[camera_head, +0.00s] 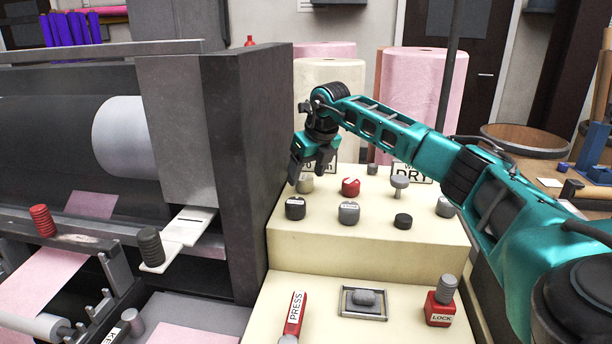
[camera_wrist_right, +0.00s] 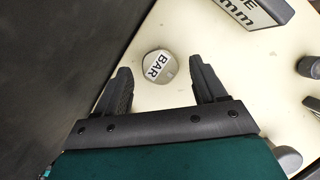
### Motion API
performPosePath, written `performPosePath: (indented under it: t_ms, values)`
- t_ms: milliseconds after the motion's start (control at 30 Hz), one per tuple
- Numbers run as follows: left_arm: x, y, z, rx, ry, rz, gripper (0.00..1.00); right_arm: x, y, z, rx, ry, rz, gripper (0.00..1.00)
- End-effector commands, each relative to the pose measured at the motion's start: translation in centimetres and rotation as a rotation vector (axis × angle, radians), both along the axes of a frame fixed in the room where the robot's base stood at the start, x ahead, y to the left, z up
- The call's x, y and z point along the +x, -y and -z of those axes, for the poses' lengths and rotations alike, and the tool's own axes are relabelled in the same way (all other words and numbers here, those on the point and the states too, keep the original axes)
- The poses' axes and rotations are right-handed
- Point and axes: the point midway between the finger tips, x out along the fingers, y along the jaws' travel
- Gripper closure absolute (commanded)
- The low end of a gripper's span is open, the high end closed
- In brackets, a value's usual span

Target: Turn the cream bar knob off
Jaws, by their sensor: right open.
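The cream bar knob (camera_head: 304,184) sits at the back left of the cream control panel (camera_head: 380,232), partly hidden by my right gripper in the head view. In the right wrist view the knob (camera_wrist_right: 158,69) is round and pale, with a white label reading BAR set at a slant. My right gripper (camera_head: 308,171) is above the knob, pointing down, open and empty. In the right wrist view its two fingers stand on either side of the knob with a gap on each side. I cannot tell how far above the panel the fingertips are. My left gripper is not in view.
A red knob (camera_head: 350,187) and several dark and grey knobs share the panel. A tall dark machine wall (camera_head: 240,170) rises close on the left. A lower step holds a red PRESS lever (camera_head: 294,314) and a red LOCK block (camera_head: 439,308). Felt rolls (camera_head: 425,100) stand behind.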

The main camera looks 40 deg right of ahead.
Motion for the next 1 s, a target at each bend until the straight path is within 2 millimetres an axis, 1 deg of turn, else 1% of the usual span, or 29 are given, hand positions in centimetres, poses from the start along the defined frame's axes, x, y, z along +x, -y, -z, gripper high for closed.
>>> performPosePath:
  t_ms: [33, 167, 467, 1000]
  values:
    - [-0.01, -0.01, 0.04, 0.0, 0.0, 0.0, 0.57, 0.23, 0.0, 0.55, 0.0, 0.0, 0.0, 0.29]
    - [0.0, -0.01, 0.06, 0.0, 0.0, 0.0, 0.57, 0.51, 0.05, 1.25, -0.001, 0.0, 0.0, 0.29]
    - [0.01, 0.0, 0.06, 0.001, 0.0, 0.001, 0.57, 0.58, 0.06, 1.39, -0.001, 0.001, 0.0, 0.29]
    - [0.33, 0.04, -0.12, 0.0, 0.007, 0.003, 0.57, 0.57, 0.07, 1.34, 0.0, 0.001, 0.0, 0.81]
